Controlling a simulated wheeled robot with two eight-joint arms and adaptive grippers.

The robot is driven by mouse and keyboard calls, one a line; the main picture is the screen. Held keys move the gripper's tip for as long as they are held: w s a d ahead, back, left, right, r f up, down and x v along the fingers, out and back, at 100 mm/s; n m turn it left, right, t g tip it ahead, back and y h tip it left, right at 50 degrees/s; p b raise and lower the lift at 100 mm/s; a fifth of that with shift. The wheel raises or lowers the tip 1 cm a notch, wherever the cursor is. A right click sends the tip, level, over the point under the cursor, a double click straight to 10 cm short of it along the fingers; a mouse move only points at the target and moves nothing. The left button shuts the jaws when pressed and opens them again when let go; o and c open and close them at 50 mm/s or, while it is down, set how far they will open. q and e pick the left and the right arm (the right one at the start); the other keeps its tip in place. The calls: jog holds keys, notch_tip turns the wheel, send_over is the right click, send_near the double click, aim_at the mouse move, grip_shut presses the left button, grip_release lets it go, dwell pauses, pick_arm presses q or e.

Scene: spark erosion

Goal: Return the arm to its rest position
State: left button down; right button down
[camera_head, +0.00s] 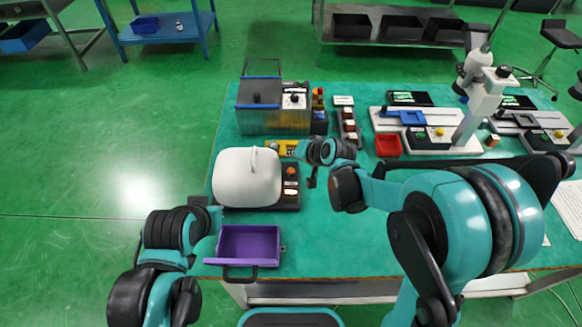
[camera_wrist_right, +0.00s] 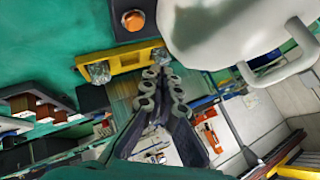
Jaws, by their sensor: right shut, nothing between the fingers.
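My right arm reaches in from the right in the head view. Its gripper (camera_head: 301,150) is over the teal table (camera_head: 340,225), close to a small yellow piece (camera_head: 279,147). In the right wrist view the gripper (camera_wrist_right: 162,80) has its fingers together and empty, and their tips appear close to the yellow bracket (camera_wrist_right: 122,62); contact cannot be told. My left arm is at the lower left, beside the purple tray; the state of its gripper (camera_head: 207,212) is unclear.
A white rounded cover (camera_head: 246,180) with a handle stands beside an orange-button box (camera_head: 291,190). A purple tray (camera_head: 222,244) sits at the near left edge. A tank (camera_head: 262,118), red bin (camera_head: 389,146) and white fixtures (camera_head: 443,140) stand behind. The table's near middle looks clear.

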dwell(0.7)
jog(key=s+d+r+n+h, duration=0.1)
jog(key=s+d+r+h, duration=0.1)
jog(key=s+d, duration=0.6)
jog(key=s+d+r+h, duration=0.3)
jog(key=s+d, duration=0.6)
jog(key=s, duration=0.7)
notch_tip(320, 180, up, 2)
jog(key=shift+d+r+n, duration=0.1)
jog(key=shift+d+n, duration=0.1)
jog(key=shift+n, duration=0.2)
